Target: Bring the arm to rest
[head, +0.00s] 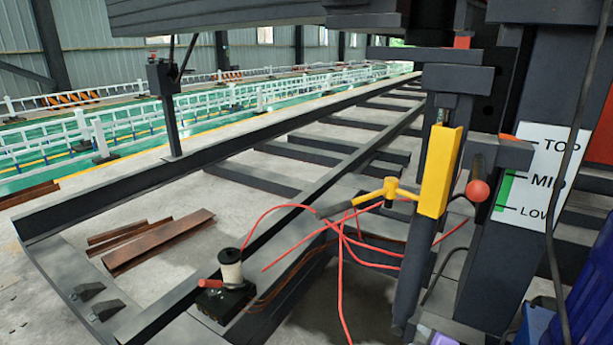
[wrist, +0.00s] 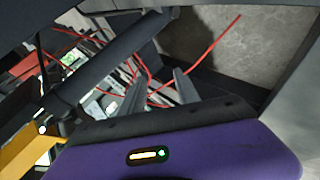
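My gripper (wrist: 160,84) shows in the wrist view as a purple body with two dark fingers. The fingers stand apart, and I see nothing clamped between them. Red cables (wrist: 205,52) run behind and beyond the fingertips; whether they touch the fingers I cannot tell. In the head view I cannot make out the gripper's fingers. A blue-purple part, probably of my arm, shows at the lower right edge there.
A dark post carries a yellow bracket (head: 437,172), a red ball knob (head: 477,191) and a TOP/MID/LOW sign (head: 540,178). Red cables (head: 341,262) hang in front. Rusty bars (head: 158,243) lie on the floor.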

